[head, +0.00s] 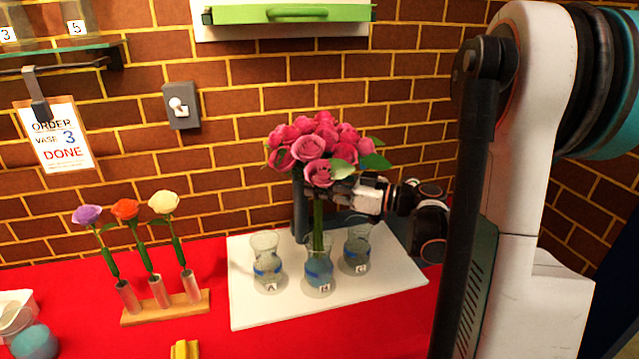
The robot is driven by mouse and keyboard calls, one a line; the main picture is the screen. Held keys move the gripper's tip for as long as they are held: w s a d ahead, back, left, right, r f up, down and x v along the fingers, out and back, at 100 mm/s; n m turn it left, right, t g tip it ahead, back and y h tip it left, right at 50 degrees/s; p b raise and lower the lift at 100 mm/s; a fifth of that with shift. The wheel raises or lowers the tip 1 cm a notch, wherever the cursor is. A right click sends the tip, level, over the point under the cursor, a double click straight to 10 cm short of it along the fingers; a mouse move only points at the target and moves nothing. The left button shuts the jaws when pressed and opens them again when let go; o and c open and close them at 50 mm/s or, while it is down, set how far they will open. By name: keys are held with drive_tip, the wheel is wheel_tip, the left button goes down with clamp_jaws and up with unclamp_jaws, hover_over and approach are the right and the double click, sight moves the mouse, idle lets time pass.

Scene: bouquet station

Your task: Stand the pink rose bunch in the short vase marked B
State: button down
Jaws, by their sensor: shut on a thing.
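The pink rose bunch (318,147) is upright, with several pink blooms and green leaves above one green stem. My gripper (326,191) comes in from the right and is shut on the stem just under the blooms. The short glass vase marked B (318,274) stands below, with a blue band and a label on its front. The stem runs down to the mouth of vase B and its lower end appears to be inside the glass; its exact depth is hard to tell.
Glass vases A (267,270) and C (357,247) stand close on either side of B on a white board (390,282). A wooden rack (137,313) with three single flowers stands left on the red table. A yellow object (185,349) lies at the front edge.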

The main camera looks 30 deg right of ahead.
sight(320, 215)
drive_tip(key=shift+f, duration=4.35)
drive_tip(key=c, duration=1.4)
unclamp_jaws()
drive_tip(key=shift+o, duration=0.2)
drive_tip(key=shift+d, duration=0.1)
